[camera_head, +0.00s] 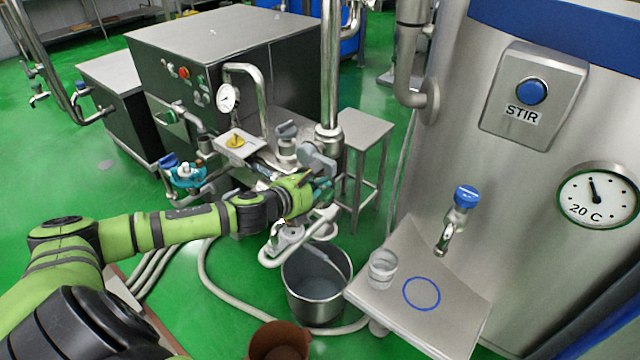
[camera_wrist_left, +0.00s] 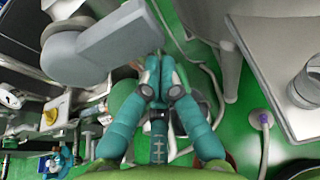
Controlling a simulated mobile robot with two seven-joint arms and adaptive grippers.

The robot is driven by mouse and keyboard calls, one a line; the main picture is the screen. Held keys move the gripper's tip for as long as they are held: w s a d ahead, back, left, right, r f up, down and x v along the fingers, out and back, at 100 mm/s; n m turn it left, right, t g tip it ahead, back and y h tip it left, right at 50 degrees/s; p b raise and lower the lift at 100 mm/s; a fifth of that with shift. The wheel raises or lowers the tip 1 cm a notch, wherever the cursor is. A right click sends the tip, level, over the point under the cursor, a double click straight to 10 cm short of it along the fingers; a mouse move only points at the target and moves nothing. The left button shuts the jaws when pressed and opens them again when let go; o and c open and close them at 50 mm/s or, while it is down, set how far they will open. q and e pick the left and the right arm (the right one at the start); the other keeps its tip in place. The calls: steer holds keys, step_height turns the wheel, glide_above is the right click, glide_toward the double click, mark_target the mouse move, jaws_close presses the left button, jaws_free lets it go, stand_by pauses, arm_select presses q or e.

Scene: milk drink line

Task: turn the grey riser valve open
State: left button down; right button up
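The grey riser valve (camera_head: 318,158) is on the upright steel pipe in the middle of the head view. In the left wrist view its flat grey lever (camera_wrist_left: 118,40) runs from a round hub at the left to the top centre. My left gripper (camera_head: 325,188) is just below the valve in the head view. In the left wrist view its teal fingers (camera_wrist_left: 160,62) come together, with their tips beside the lever's free end. Nothing shows between them, and I cannot tell whether they touch the lever. My right gripper is not in view.
A steel bucket (camera_head: 316,290) stands on the green floor below the pipe. The steel tank (camera_head: 560,220) with a shelf (camera_head: 455,305) is at the right; a clear cup (camera_head: 383,268) stands on the shelf. A pressure gauge (camera_head: 228,97) and pipework are left of the riser. Hoses cross the floor.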

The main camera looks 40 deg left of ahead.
mark_target(329, 169)
arm_select(q)
steer(key=shift+d+r+n+h+p, duration=0.15)
steer(key=shift+r+n+h+p, duration=0.25)
steer(key=shift+r+n+p, duration=0.3)
steer(key=shift+d+r+n+h+p, duration=0.1)
steer(key=shift+r+n+h+p, duration=0.3)
steer(key=shift+r+n, duration=0.65)
steer(key=shift+n, duration=0.05)
steer(key=shift+r+n+h+p, duration=0.35)
steer(key=shift+r+n+h, duration=0.15)
steer(key=shift+n+h, duration=0.15)
steer(key=shift+a+r+n+h, duration=0.2)
steer(key=shift+r+n+h, duration=0.25)
steer(key=shift+r+n, duration=0.5)
steer(key=n, duration=0.1)
steer(key=a+r+n+t+h, duration=0.1)
steer(key=n, duration=0.1)
steer(key=shift+a+r, duration=0.1)
steer(key=shift+r, duration=0.2)
steer(key=shift+w+a+r+n+t+h+b, duration=0.15)
steer(key=shift+a+r+n+t+h, duration=0.35)
steer(key=shift+n, duration=0.65)
steer(key=shift+a+r+n+t+h+b, duration=0.1)
steer(key=shift+a+r+n+h+b, duration=0.25)
steer(key=shift+a+n, duration=0.6)
steer(key=shift+d+r, duration=0.15)
steer(key=shift+d, duration=0.05)
